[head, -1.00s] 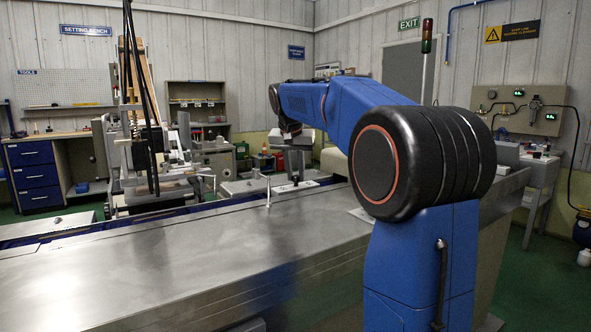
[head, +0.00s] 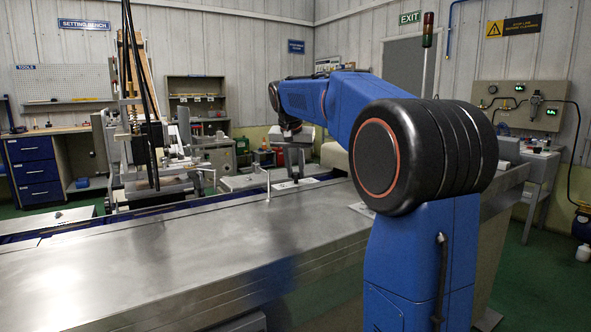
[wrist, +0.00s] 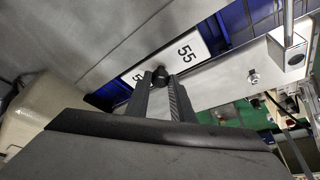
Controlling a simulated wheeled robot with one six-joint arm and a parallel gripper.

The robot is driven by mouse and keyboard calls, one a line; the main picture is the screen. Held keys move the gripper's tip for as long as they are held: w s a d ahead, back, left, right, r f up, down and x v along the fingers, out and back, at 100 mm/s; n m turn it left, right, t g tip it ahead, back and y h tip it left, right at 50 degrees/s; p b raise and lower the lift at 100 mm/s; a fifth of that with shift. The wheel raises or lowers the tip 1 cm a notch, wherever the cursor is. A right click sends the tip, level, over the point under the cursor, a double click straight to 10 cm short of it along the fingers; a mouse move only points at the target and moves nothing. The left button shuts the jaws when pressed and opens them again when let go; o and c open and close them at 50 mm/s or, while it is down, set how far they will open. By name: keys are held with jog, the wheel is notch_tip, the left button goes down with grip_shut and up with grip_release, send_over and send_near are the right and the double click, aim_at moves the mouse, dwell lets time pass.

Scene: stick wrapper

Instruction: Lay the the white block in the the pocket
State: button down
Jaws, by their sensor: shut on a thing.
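My gripper (wrist: 160,82) points at a flat white block (wrist: 200,40) marked "55", which lies across the blue channel in the wrist view. The fingers are shut on the dark round knob (wrist: 160,73) of this block. The block's near part is hidden by the fingers. In the head view my gripper (head: 295,173) reaches down to the white block (head: 308,182) at the bench's far edge. A blue-lined gap (wrist: 238,22) in line with the block shows in the wrist view. I cannot tell whether the block rests in the pocket or is held just above it.
The broad steel bench top (head: 180,255) is clear. A thin upright post (head: 268,185) stands left of the gripper; a metal post (wrist: 287,35) shows in the wrist view. A tall machine (head: 140,150) with dark cables stands behind at left.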

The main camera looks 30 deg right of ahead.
jog(key=c, duration=1.5)
grip_release()
jog(key=shift+o, duration=0.2)
jog(key=v, duration=1.7)
jog(key=shift+s+a, duration=0.1)
jog(key=shift+s, duration=0.1)
